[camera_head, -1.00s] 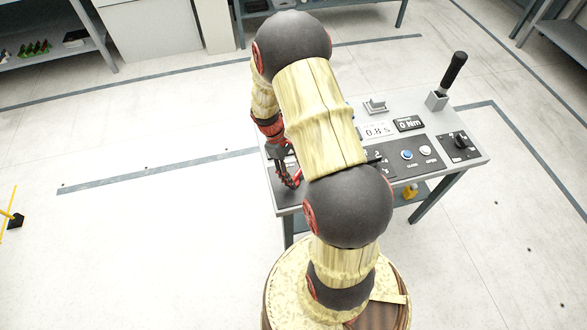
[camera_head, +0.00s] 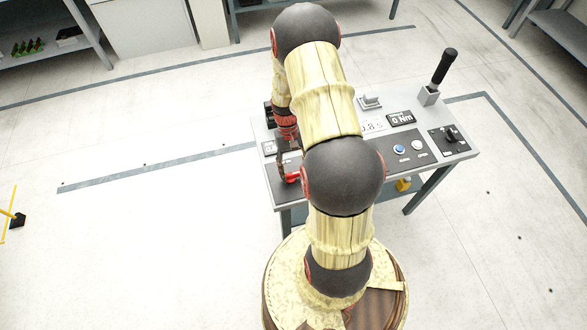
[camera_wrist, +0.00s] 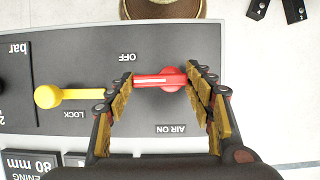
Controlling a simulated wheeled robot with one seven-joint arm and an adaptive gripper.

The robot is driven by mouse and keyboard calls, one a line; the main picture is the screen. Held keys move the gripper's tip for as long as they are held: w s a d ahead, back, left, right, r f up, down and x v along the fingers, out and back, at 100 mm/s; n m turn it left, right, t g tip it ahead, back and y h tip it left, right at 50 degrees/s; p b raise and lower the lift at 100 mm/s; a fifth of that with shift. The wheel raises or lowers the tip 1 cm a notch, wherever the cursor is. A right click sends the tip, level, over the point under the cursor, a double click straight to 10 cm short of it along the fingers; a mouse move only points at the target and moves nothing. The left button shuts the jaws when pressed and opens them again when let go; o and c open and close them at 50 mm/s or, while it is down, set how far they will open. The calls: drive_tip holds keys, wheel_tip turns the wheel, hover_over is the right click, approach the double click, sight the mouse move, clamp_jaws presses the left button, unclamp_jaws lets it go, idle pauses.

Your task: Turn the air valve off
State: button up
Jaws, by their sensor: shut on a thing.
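The red air valve lever (camera_wrist: 160,80) lies sideways on the grey panel (camera_wrist: 230,50) in the wrist view, between the printed words OFF and AIR ON. My gripper (camera_wrist: 157,76) is shut on the red lever, one finger at each end of its visible length. In the head view my gripper (camera_head: 281,163) is at the console's left front part, with the red lever (camera_head: 292,178) beside it. My arm hides part of the console there.
A yellow lever (camera_wrist: 70,96) by the word LOCK is close left of my gripper. Open floor (camera_head: 150,240) lies to the left.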

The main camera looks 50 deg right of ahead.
drive_tip(key=shift+m, duration=0.3)
drive_tip(key=o, duration=1.1)
drive_tip(key=shift+o, duration=0.3)
drive_tip(key=v, duration=1.2)
drive_tip(key=shift+d, duration=0.2)
drive_tip(key=s+a+r+n+t+h, duration=0.1)
drive_tip(key=s+a+r+n+t, duration=0.2)
drive_tip(key=a+r, duration=1)
drive_tip(key=s+a+r+n+t+h, duration=0.1)
drive_tip(key=s+a+r+n+t, duration=0.2)
drive_tip(key=a+r, duration=1)
drive_tip(key=s+r+t, duration=0.3)
drive_tip(key=s, duration=0.1)
drive_tip(key=shift+s+r+n+t+b, duration=0.2)
drive_tip(key=shift+r+n+t+b, duration=0.1)
drive_tip(key=shift+r+b, duration=0.1)
